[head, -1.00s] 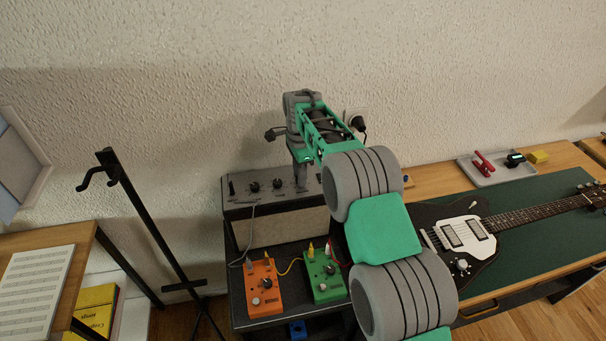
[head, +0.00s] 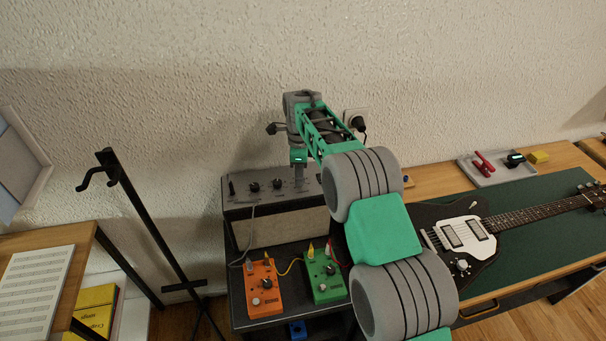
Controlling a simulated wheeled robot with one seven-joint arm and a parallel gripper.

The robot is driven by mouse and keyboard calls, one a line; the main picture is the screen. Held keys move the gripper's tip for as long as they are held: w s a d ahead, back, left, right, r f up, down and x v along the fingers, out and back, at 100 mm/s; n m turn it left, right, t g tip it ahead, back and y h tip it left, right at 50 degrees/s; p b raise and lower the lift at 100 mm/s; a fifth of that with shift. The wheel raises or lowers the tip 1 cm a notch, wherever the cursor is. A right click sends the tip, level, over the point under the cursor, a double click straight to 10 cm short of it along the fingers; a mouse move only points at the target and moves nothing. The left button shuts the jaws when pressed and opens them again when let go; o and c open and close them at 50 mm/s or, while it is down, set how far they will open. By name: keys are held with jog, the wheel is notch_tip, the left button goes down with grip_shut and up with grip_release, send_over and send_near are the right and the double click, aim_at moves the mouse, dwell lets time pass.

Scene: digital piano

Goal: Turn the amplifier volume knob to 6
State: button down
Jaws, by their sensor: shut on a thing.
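The amplifier (head: 270,226) stands on a dark table, with its grey control panel on top at the front. A switch and two black knobs (head: 254,187) (head: 278,184) show on the panel's left and middle. My gripper (head: 300,187) points down onto the panel, to the right of these knobs. It is shut on a knob that the fingers hide. The knob's pointer and the scale numbers are too small or covered to read.
An orange pedal (head: 264,288) and a green pedal (head: 325,278) sit in front of the amplifier with cables. A black stand (head: 150,230) is at left. An electric guitar (head: 465,237) lies on the green mat at right. A wall plug (head: 357,122) is behind my arm.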

jog(key=shift+w+r, duration=0.3)
jog(key=shift+r, duration=0.1)
jog(key=c, duration=1.6)
grip_release()
jog(key=o, duration=0.5)
jog(key=shift+f, duration=0.2)
jog(key=shift+s+f, duration=0.1)
jog(key=shift+s, duration=0.05)
notch_tip(320, 180, up, 7)
jog(key=shift+b, duration=0.45)
jog(key=shift+r, duration=0.4)
